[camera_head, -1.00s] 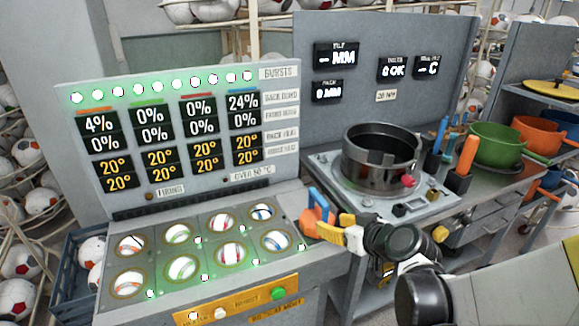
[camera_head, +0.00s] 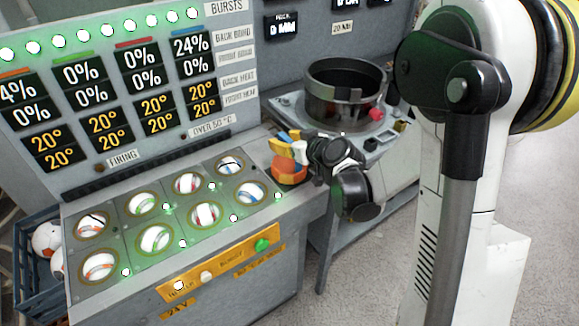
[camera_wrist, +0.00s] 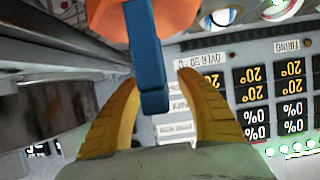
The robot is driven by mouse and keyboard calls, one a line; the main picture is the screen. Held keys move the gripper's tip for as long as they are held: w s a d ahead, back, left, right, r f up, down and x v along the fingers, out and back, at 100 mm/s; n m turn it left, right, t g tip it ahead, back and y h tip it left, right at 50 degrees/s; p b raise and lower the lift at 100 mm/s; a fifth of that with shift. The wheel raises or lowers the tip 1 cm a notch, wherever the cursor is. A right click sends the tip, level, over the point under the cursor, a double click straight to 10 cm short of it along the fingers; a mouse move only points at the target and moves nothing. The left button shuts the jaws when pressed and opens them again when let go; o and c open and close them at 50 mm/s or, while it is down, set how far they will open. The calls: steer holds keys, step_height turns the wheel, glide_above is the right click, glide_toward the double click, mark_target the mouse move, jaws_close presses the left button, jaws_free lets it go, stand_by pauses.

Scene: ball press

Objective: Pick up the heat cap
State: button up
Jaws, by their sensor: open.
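An orange round cap with an upright blue handle, which I take for the heat cap (camera_head: 289,170), sits at the right end of the console top, beside the ball sockets. In the wrist view the orange body of the heat cap (camera_wrist: 105,18) is at the top, and its blue handle (camera_wrist: 147,50) reaches down between my yellow fingers. My gripper (camera_head: 286,149) is at the cap's handle in the head view and partly covers it. In the wrist view my gripper (camera_wrist: 157,84) is open, one finger on each side of the handle, with gaps showing.
The console (camera_head: 300,215) holds several striped balls in round sockets, with a display panel (camera_head: 110,90) behind. A black round pot-like press (camera_head: 345,95) stands on the bench to the right. A blue crate (camera_head: 40,285) with balls is at the left. Floor shows at the right.

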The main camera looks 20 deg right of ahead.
steer(key=shift+w+a+f, duration=0.25)
steer(key=shift+w, duration=0.35)
jaws_close()
steer(key=shift+r, duration=0.15)
